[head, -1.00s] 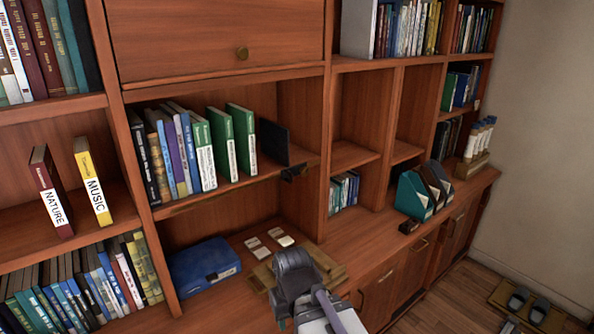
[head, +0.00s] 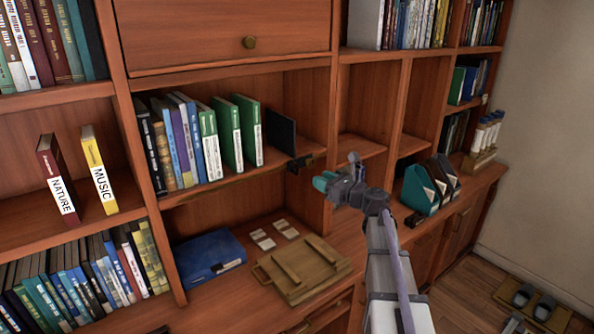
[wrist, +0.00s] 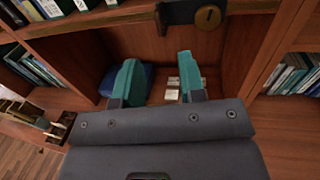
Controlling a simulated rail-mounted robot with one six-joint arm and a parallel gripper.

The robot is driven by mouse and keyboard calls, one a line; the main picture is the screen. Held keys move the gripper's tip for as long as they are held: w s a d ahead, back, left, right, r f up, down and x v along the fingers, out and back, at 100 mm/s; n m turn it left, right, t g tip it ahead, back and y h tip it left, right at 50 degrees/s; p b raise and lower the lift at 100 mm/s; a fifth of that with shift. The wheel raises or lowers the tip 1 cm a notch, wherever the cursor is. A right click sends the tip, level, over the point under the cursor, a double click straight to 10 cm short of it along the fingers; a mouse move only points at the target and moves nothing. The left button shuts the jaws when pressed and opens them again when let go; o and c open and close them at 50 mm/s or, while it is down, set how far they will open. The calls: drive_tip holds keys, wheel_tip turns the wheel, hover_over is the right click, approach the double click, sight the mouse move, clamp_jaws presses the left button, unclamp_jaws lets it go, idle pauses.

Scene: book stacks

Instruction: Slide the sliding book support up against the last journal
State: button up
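The sliding book support is a dark upright plate (head: 281,133) on the middle shelf, with a dark bracket (head: 300,163) at the shelf's front edge. In the wrist view the bracket carries a round brass knob (wrist: 208,17). The last journal (head: 248,130) is the rightmost green one, upright left of the plate; a gap shows between them at the front. My gripper (head: 323,183) is in front of the shelf, just right of and below the bracket, not touching it. In the wrist view its teal fingers (wrist: 158,78) are apart with nothing between them.
More journals (head: 185,140) stand left along the same shelf (head: 235,182). Below are a blue box (head: 208,257), white cards (head: 287,228) and a wooden tray (head: 302,270). An upright divider (head: 320,130) closes the bay at right. Teal and dark file holders (head: 420,190) stand farther right.

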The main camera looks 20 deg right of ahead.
sight(297, 167)
drive_tip(key=x, duration=1.1)
drive_tip(key=shift+s, duration=0.1)
clamp_jaws()
